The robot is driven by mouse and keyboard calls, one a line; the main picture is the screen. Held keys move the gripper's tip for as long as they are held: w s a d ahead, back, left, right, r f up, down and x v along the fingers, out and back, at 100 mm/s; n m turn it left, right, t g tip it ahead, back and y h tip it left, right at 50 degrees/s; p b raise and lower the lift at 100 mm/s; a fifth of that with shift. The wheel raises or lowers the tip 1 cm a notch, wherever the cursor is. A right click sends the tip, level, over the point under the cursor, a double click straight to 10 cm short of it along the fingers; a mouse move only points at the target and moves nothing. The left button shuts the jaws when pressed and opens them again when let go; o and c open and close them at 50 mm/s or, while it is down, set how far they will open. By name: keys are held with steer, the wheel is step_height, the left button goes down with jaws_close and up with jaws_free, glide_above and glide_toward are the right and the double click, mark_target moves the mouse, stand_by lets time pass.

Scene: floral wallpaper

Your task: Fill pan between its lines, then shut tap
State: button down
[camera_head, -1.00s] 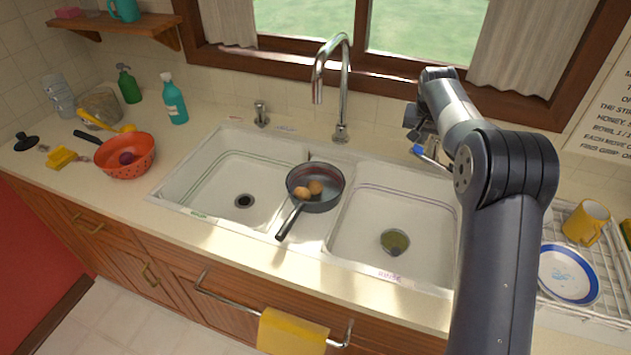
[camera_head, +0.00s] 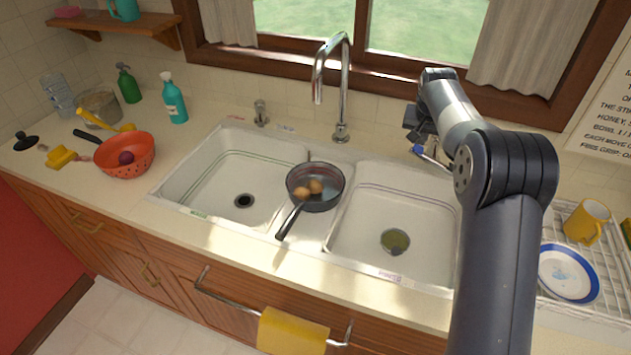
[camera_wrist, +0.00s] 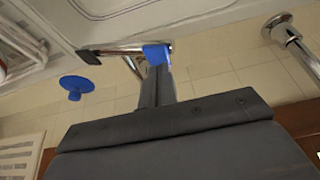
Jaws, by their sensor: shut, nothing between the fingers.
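The dark pan (camera_head: 326,203) sits on the divider between the two sink basins, its handle pointing toward the front left. Two brown eggs (camera_head: 316,187) lie in it. Its lines and water level are too small to make out. The chrome tap (camera_head: 343,95) arches at the back of the sink, its spout above and behind the pan. No stream shows clearly. My gripper (camera_head: 416,135) is shut and empty, behind the right basin. In the wrist view the gripper (camera_wrist: 156,85) is at a blue-ended chrome lever (camera_wrist: 157,54); whether they touch is unclear.
A red colander (camera_head: 126,160) and bottles stand on the left counter. A dish rack with a yellow mug (camera_head: 587,221) and a plate (camera_head: 568,273) is at the right. A yellow towel (camera_head: 292,332) hangs in front. A blue disc (camera_wrist: 77,84) shows in the wrist view.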

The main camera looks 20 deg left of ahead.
steer(key=shift+f+b, duration=0.55)
steer(key=shift+f, duration=0.6)
step_height(320, 180, up, 4)
steer(key=p, duration=0.3)
steer(key=shift+f, duration=0.25)
steer(key=shift+d+f, duration=0.1)
steer(key=shift+d, duration=0.2)
steer(key=d, duration=1.1)
steer(key=shift+f, duration=0.1)
steer(key=shift+f+b, duration=1.45)
steer(key=shift+f, duration=0.7)
steer(key=shift+r, duration=0.1)
stand_by(2.3)
